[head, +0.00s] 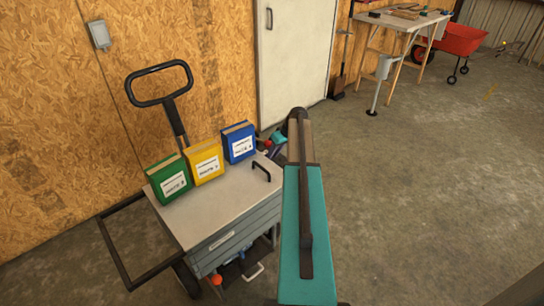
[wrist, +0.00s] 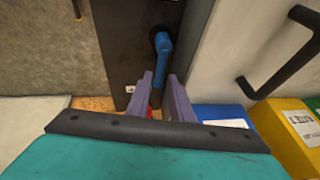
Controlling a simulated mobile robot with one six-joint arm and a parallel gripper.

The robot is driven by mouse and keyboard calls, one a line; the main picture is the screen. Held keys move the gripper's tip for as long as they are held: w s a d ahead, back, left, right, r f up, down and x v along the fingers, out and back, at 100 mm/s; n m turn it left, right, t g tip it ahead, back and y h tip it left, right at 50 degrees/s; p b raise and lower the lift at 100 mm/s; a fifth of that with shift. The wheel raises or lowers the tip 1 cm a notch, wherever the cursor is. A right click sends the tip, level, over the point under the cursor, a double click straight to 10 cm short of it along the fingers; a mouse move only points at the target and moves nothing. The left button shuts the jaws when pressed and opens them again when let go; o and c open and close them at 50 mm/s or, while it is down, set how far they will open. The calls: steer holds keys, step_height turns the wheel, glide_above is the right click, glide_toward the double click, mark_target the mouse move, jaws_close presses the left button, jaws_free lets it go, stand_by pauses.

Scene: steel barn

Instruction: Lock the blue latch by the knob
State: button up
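The blue latch (wrist: 162,48) shows in the wrist view against a dark panel (wrist: 125,45). It has a rounded end at the top, and a bar runs down from it toward the fingertips. My gripper (wrist: 160,80) has two purple fingers standing apart, one on each side of the lower end of the bar. I cannot tell whether either finger touches it. A small red part shows between the fingers, lower down.
A grey cart (head: 205,205) carries a green binder (head: 167,180), a yellow binder (head: 204,162) and a blue binder (head: 238,142). A black handle (head: 262,168) stands on its top, near my arm. A white door (head: 293,60) is behind.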

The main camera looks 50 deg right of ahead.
steer(key=shift+x, duration=1.2)
jaws_close()
